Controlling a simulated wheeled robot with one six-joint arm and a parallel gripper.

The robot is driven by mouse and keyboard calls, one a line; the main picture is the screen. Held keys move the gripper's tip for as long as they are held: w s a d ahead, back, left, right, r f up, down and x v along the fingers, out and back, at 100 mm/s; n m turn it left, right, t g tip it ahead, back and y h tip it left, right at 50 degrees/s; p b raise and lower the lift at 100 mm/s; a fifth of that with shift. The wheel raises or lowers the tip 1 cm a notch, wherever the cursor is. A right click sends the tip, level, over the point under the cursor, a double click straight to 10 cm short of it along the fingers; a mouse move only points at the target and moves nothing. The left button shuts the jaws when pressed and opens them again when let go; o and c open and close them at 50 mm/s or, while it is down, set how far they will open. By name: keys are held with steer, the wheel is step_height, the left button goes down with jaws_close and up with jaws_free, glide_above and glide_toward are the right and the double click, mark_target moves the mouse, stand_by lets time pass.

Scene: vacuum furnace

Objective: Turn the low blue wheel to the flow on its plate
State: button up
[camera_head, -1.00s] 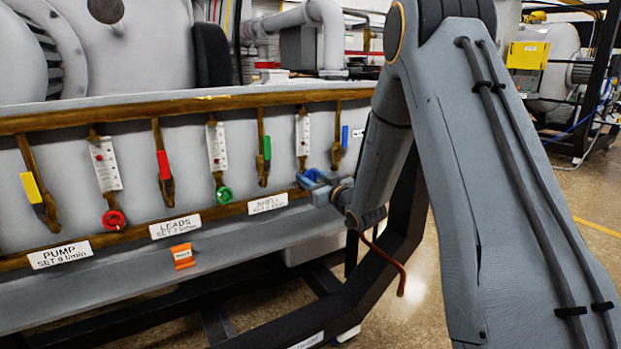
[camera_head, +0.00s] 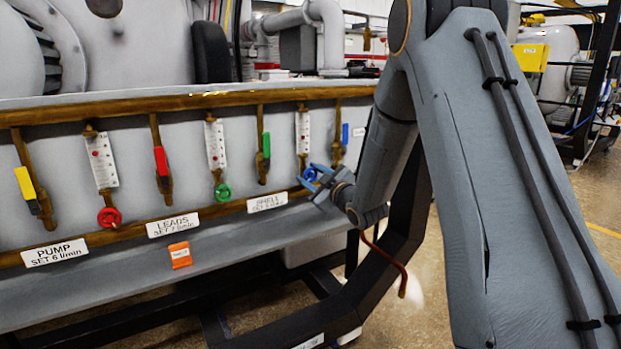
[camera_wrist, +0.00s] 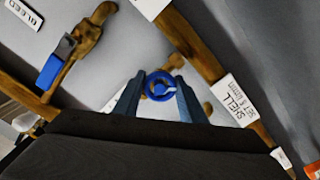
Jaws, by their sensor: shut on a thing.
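The low blue wheel (camera_head: 309,174) sits on the lower brown pipe at the right end of the row; in the wrist view it shows as a blue ring (camera_wrist: 160,86) with a pale mark on its face. My gripper (camera_head: 317,180) is at the wheel, and in the wrist view its two fingers (camera_wrist: 159,90) are shut on either side of the rim. The SHELL plate (camera_head: 268,202) is just left of the wheel; it also shows in the wrist view (camera_wrist: 237,100), its number too blurred to read surely. A white flow gauge (camera_head: 303,132) stands above the wheel.
A blue-handled lever valve (camera_head: 345,135) is right of the gauge. A green wheel (camera_head: 222,191), a red wheel (camera_head: 109,217) and other lever valves lie left. A dark frame (camera_head: 385,268) runs under my arm.

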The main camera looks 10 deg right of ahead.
steer(key=shift+n, duration=0.3)
steer(key=o, duration=1.1)
steer(key=shift+c, duration=0.2)
steer(key=shift+s, duration=0.1)
steer(key=v, duration=0.7)
steer(key=shift+s, duration=0.3)
